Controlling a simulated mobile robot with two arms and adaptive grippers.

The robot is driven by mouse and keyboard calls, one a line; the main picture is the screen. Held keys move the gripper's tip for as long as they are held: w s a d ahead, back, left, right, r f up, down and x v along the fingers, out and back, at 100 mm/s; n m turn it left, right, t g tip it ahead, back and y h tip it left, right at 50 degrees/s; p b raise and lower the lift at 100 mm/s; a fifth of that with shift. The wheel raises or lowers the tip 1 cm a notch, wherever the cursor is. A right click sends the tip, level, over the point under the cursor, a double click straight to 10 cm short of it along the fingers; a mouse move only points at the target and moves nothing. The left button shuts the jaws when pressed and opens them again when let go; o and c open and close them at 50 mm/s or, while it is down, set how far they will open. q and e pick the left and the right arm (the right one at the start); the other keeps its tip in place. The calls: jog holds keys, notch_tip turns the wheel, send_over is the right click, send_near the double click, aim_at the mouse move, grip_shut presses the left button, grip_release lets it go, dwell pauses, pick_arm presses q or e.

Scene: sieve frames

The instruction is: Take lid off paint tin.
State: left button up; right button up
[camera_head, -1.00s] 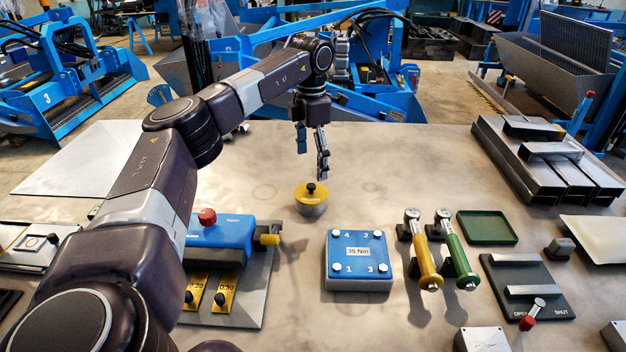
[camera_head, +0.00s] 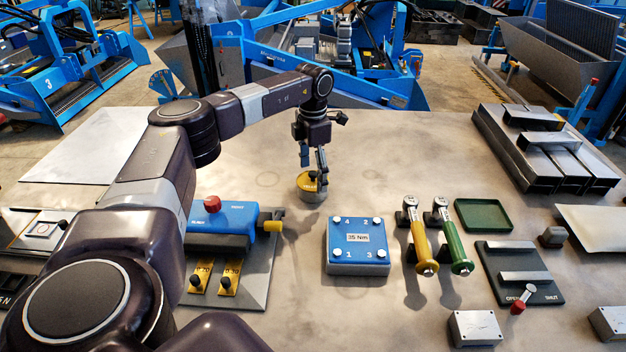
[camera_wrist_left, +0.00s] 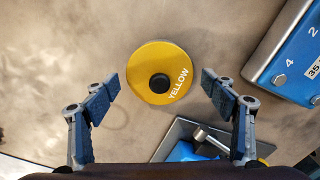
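The paint tin (camera_head: 311,195) is a small grey tin standing on the table. Its yellow lid (camera_head: 306,183) is on it. In the left wrist view the lid (camera_wrist_left: 160,86) reads "YELLOW" and has a black knob (camera_wrist_left: 160,83) in the middle. My left gripper (camera_head: 313,175) points down at the lid from above. In the left wrist view its two fingers (camera_wrist_left: 161,88) are spread wide on either side of the lid, with gaps, touching nothing. In the head view the fingers partly hide the lid and knob. My right gripper is in neither view.
A blue block marked "35 Nm" (camera_head: 358,244) stands right of the tin, in front. A blue device with a red knob (camera_head: 222,222) is to the left. Two handled tools (camera_head: 420,245), a green tray (camera_head: 484,215) and grey bars (camera_head: 540,150) lie further right. The table behind the tin is clear.

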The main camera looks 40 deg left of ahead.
pick_arm(q)
jog(key=shift+s, duration=0.1)
jog(key=c, duration=1.5)
grip_shut()
jog(key=shift+f, duration=0.1)
